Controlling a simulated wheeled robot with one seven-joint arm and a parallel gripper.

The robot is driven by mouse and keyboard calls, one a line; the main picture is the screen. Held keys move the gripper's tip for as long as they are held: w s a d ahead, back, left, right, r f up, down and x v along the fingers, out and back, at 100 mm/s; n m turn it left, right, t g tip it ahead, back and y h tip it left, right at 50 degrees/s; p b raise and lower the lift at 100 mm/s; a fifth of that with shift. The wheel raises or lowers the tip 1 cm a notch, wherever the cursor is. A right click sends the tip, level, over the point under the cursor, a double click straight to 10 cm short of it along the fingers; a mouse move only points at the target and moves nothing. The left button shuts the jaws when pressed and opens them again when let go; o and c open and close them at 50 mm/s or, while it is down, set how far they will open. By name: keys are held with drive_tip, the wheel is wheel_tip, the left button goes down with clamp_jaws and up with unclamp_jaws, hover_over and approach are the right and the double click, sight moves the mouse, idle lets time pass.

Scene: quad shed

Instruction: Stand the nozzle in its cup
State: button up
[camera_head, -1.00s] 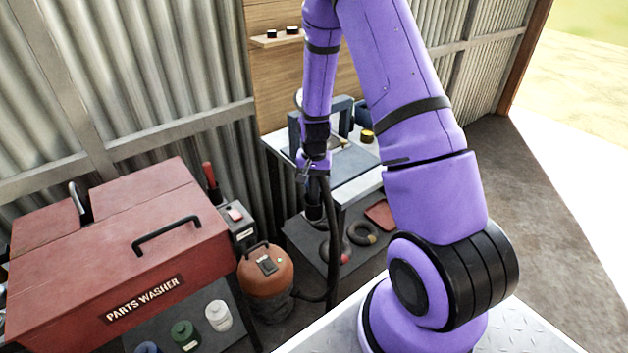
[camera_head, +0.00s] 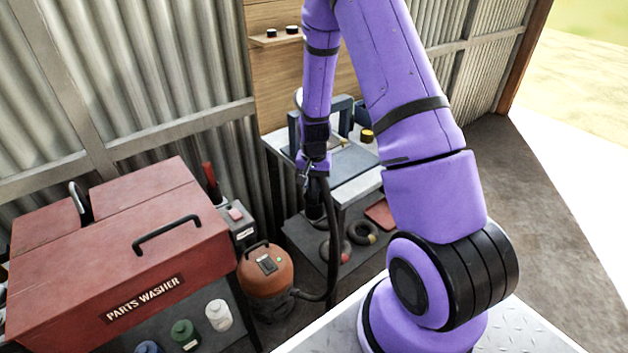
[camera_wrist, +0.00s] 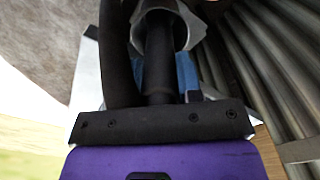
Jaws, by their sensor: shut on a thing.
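My gripper (camera_head: 313,180) hangs in front of the bench, at the end of the purple arm. It is shut on the nozzle, a dark tubular piece (camera_head: 314,205) that points downward with a black hose (camera_head: 328,240) beside it. In the wrist view the dark tube (camera_wrist: 158,60) runs up from the black gripper palm, with a thicker dark hose to its left. A pale grey flared rim (camera_wrist: 185,30) shows around the tube's far end; I cannot tell whether it belongs to the nozzle or the cup. I cannot clearly make out the cup in the head view.
An orange canister (camera_head: 266,277) stands on the floor, the hose reaching it. The red parts washer (camera_head: 120,255) is at left. The bench (camera_head: 355,188) has a blue-grey frame and a yellow-topped jar (camera_head: 366,136). Dark rings (camera_head: 362,233) lie on its lower shelf.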

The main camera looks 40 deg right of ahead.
drive_tip(key=shift+f, duration=0.3)
drive_tip(key=o, duration=0.7)
drive_tip(key=shift+r, duration=5.55)
